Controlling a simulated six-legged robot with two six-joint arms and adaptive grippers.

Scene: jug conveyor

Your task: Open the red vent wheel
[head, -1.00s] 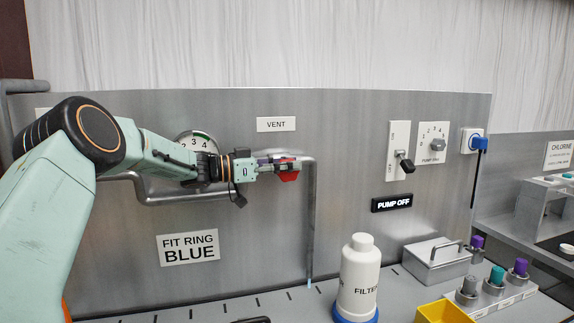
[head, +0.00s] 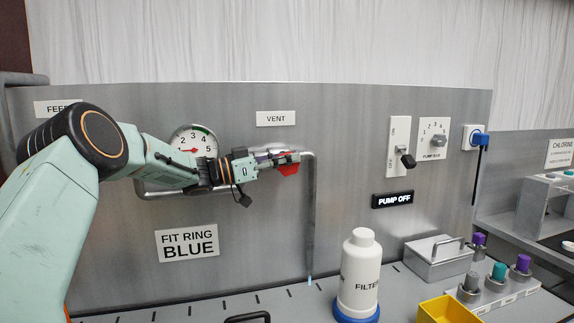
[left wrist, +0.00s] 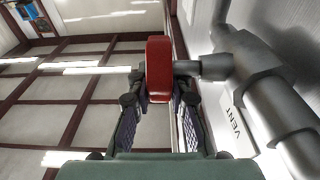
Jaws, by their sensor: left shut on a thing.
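The red vent wheel (head: 288,169) sits on the pipe below the VENT label (head: 276,118). In the left wrist view the wheel (left wrist: 159,69) shows edge-on between my fingers, its grey stem running right to the valve body (left wrist: 235,60). My left gripper (head: 286,159) is shut on the wheel, with one finger on each side of it. In the head view the fingers cover the wheel's upper part. My right gripper is not in view.
A pressure gauge (head: 194,143) is behind my left arm. The vent pipe (head: 311,220) drops to the bench right of the wheel. A white filter bottle (head: 360,272), a grey lidded box (head: 437,261) and a yellow bin (head: 447,311) stand to the right.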

